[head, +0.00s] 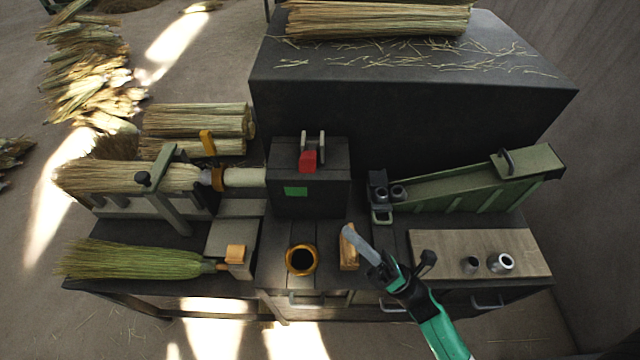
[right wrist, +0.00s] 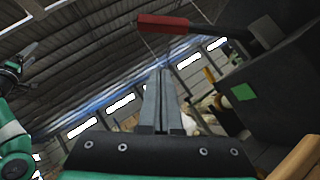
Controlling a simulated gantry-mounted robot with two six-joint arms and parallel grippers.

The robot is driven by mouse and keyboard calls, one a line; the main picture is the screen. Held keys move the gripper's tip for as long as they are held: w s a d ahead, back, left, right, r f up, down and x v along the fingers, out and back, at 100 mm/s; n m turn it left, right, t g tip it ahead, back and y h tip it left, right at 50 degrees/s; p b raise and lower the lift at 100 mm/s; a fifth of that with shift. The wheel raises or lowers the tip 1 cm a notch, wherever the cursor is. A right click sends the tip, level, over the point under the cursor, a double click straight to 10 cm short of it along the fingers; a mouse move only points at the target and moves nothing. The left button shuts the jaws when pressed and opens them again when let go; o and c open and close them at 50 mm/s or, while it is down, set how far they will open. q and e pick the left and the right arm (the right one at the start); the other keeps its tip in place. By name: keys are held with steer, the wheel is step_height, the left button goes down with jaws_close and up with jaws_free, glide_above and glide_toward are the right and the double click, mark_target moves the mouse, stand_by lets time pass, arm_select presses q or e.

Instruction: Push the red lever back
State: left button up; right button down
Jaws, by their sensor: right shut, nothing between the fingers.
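The red lever (head: 308,161) stands on top of a dark box with a green patch, at the middle of the head view. In the right wrist view its red handle (right wrist: 163,24) is at the top, above and beyond my fingertips, on a dark bar running right. My right gripper (head: 347,233) is right of the lever and nearer the front, apart from it. Its fingers are together and empty in the right wrist view (right wrist: 160,75). Part of my left arm, with what looks like its gripper (right wrist: 14,68), shows at the left edge of that view; its fingers are unclear.
The dark box (head: 320,205) holds a shaft with a broom head (head: 130,177) clamped at left. A green sloped fixture (head: 470,183) is at right. A large dark block (head: 400,90) stands behind.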

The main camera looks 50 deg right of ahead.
mark_target(311, 153)
steer(key=shift+r, duration=0.1)
steer(key=s+d+r+p+x, duration=0.1)
steer(key=d+p+x, duration=0.1)
steer(key=x, duration=1)
steer(key=shift+w+r+p, duration=0.4)
steer(key=shift+r+p, duration=0.1)
steer(key=shift+p, duration=0.1)
steer(key=shift+r, duration=0.1)
